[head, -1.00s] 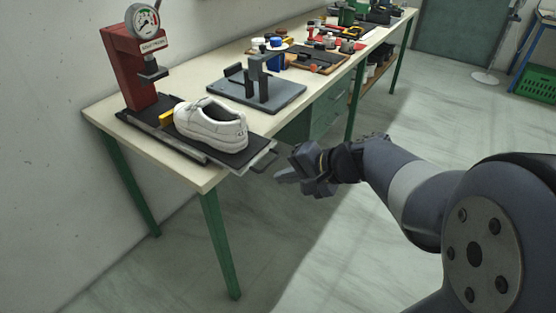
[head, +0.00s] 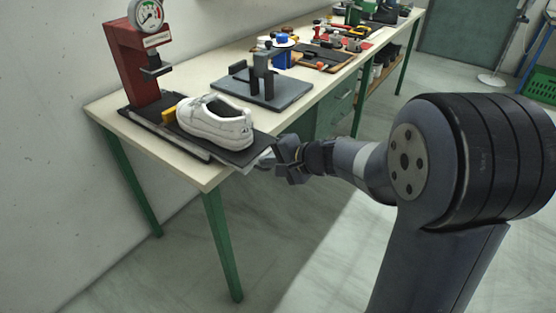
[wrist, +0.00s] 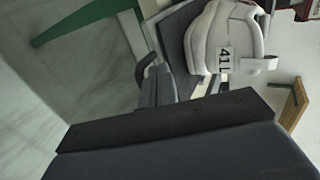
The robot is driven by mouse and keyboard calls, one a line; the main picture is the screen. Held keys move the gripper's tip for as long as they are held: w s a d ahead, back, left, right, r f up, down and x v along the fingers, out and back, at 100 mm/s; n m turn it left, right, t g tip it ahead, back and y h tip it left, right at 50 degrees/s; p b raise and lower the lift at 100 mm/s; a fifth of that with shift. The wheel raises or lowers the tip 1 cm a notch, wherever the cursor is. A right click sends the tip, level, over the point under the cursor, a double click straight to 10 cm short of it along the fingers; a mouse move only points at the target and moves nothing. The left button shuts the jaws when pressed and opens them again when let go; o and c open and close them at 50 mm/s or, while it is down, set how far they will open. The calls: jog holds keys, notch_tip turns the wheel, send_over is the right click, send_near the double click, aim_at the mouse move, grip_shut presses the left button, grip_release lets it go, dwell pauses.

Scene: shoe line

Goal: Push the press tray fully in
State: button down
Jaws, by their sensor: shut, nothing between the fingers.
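The press tray (head: 240,156) is a dark sliding plate that sticks out from the red press (head: 133,62) past the table's front edge. A white shoe (head: 216,123) stands on it; its heel, marked 41L, shows in the wrist view (wrist: 222,45). The tray has a handle at its outer end, seen in the wrist view (wrist: 147,68). My gripper (head: 277,160) is shut and empty, at the tray's outer end beside the handle. I cannot tell whether it touches the handle. In the wrist view my fingers (wrist: 158,85) reach toward the tray end.
A grey fixture plate with a clamp (head: 262,86) stands on the table (head: 206,64) to the right of the shoe. Further back are several tools, jars and trays. The floor in front is clear.

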aim_at(225, 140)
jog(key=shift+a, duration=0.1)
jog(key=w+a, duration=0.3)
jog(key=a, duration=0.1)
jog(key=w+a, duration=0.6)
jog(key=a, duration=0.1)
jog(key=shift+a+b, duration=0.3)
jog(key=shift+b, duration=0.05)
